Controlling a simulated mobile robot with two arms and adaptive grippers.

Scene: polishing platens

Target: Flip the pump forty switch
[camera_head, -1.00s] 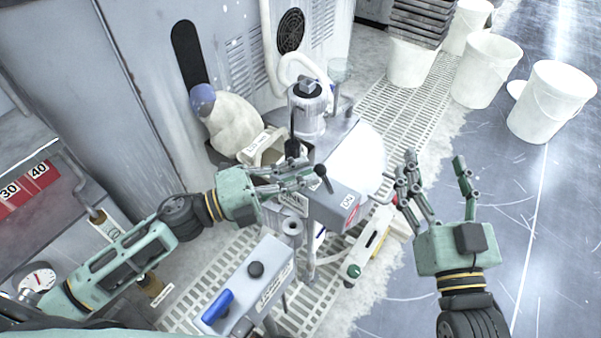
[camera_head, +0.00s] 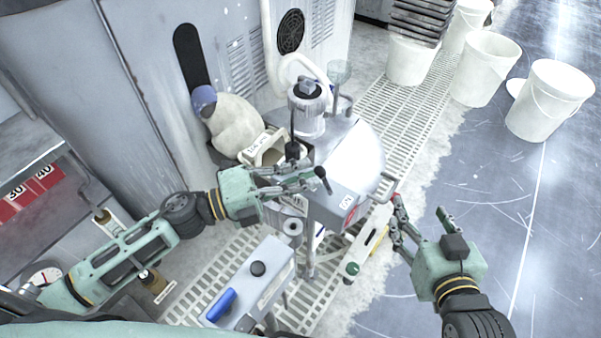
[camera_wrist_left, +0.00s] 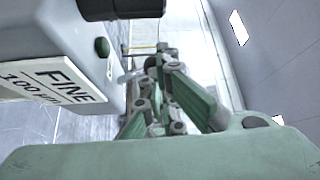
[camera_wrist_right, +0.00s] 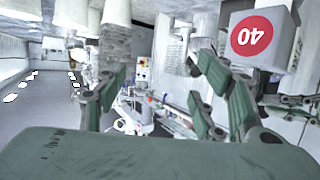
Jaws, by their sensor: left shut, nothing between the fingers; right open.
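A grey box end with a small label (camera_head: 348,201) stands in the middle of the head view; the label is too small to read surely. In the right wrist view a pale box carries a red disc marked 40 (camera_wrist_right: 251,36), upside down. I cannot make out a switch lever on it. My right gripper (camera_head: 420,212) is open and empty, to the right of the labelled box and apart from it. My left gripper (camera_head: 312,177) is shut and empty beside a black-knobbed lever (camera_head: 323,181); whether they touch I cannot tell.
Red plates marked 30 and 40 (camera_head: 38,183) sit at far left. A grey box with a blue handle (camera_head: 221,305) stands in front. A FINE label (camera_wrist_left: 62,82) is close to my left wrist. White buckets (camera_head: 545,101) stand at the back right.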

